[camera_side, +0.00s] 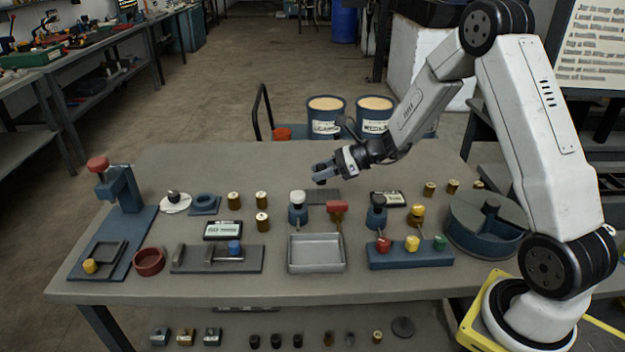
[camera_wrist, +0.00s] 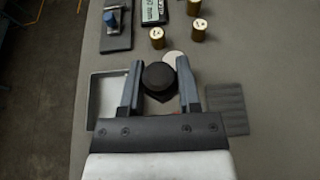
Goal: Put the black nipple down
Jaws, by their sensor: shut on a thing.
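My gripper (camera_side: 321,173) is above the middle of the grey table, near the ribbed dark pad. In the wrist view my gripper (camera_wrist: 159,88) is closed around the black nipple (camera_wrist: 158,76), which shows as a round dark top between the two fingers. Its lower part is hidden there, and it is too small and dark to make out clearly in the side view. The nipple appears held above the table, apart from it. Below it in the wrist view a pale round top (camera_wrist: 173,58) shows partly covered; it looks like the white-topped blue fitting (camera_side: 297,207).
The ribbed pad (camera_side: 323,197) and an empty metal tray (camera_side: 316,267) lie below and in front. A red-topped brass valve (camera_side: 337,209) stands near the pad. Brass cylinders (camera_side: 262,222) stand left; a blue rack (camera_side: 410,258) and round blue housing (camera_side: 485,225) stand right.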

